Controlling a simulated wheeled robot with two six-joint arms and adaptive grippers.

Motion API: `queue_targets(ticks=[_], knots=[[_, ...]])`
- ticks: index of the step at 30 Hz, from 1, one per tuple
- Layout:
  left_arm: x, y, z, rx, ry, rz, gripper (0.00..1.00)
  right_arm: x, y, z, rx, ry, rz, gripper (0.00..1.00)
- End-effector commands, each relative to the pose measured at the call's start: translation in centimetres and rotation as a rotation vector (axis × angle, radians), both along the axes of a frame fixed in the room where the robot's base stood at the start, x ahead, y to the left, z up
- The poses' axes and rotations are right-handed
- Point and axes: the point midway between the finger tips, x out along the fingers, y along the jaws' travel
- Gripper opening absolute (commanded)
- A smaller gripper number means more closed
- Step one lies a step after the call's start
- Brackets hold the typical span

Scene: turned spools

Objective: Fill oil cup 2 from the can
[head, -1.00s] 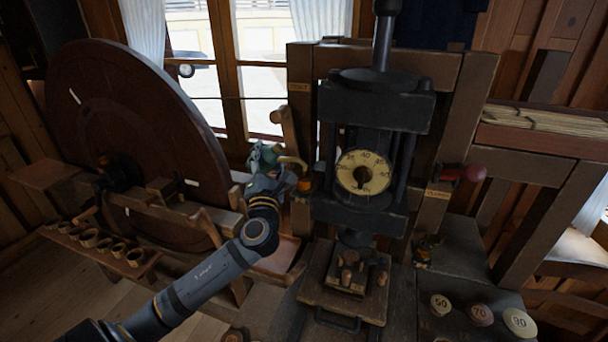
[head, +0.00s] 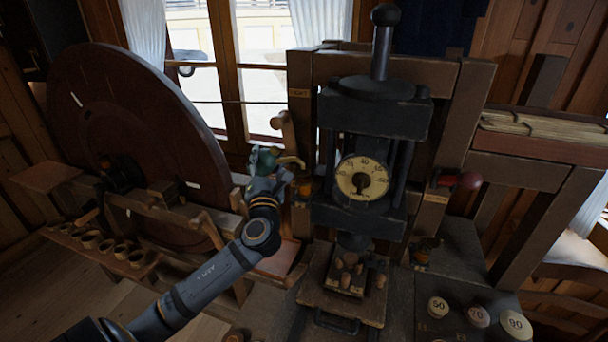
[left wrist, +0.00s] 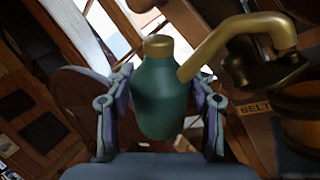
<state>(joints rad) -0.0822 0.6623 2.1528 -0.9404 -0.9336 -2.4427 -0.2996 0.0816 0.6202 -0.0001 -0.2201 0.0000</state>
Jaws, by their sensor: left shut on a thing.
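My left gripper (head: 272,180) is shut on the green oil can (head: 264,160), at the left post of the press. In the left wrist view the can (left wrist: 165,98) sits between the two fingers, with a brass cap and a bent brass spout (left wrist: 235,38) reaching right. The spout's end is close to an amber and brass oil cup (left wrist: 305,95); whether it is over the opening or touching, I cannot tell. This cup (head: 304,187) also shows in the head view. Another small oil cup (head: 423,252) is lower right of the press. Cup numbers are not readable. My right gripper is not in view.
The black press (head: 375,110) with a round dial (head: 362,178) stands just right of the can. A large dark wheel (head: 125,130) is at the left. Numbered discs (head: 478,316) lie at the lower right.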

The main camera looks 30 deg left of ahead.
Motion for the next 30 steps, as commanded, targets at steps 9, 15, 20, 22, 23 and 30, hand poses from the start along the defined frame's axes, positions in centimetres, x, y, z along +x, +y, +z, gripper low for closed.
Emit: queue_targets(ticks=[9, 15, 20, 22, 23, 30], knots=[[-0.1, 0.5, 1.1, -0.13, -0.031, 0.0, 0.23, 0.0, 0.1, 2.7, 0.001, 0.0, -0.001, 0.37], [-0.2, 0.8, 1.4, -0.209, -0.05, 0.001, 0.23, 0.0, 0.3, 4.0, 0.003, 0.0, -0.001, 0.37], [-0.3, 1.0, 1.7, -0.268, -0.064, 0.0, 0.23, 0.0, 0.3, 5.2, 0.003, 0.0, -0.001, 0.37], [-0.3, 1.1, 1.8, -0.293, -0.07, 0.0, 0.23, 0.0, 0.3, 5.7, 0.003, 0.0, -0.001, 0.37], [-0.3, 1.2, 1.9, -0.304, -0.073, 0.0, 0.23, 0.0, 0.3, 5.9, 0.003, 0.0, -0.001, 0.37], [-0.5, 2.2, 2.9, -0.554, -0.136, -0.003, 0.23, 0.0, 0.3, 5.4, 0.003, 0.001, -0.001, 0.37]])
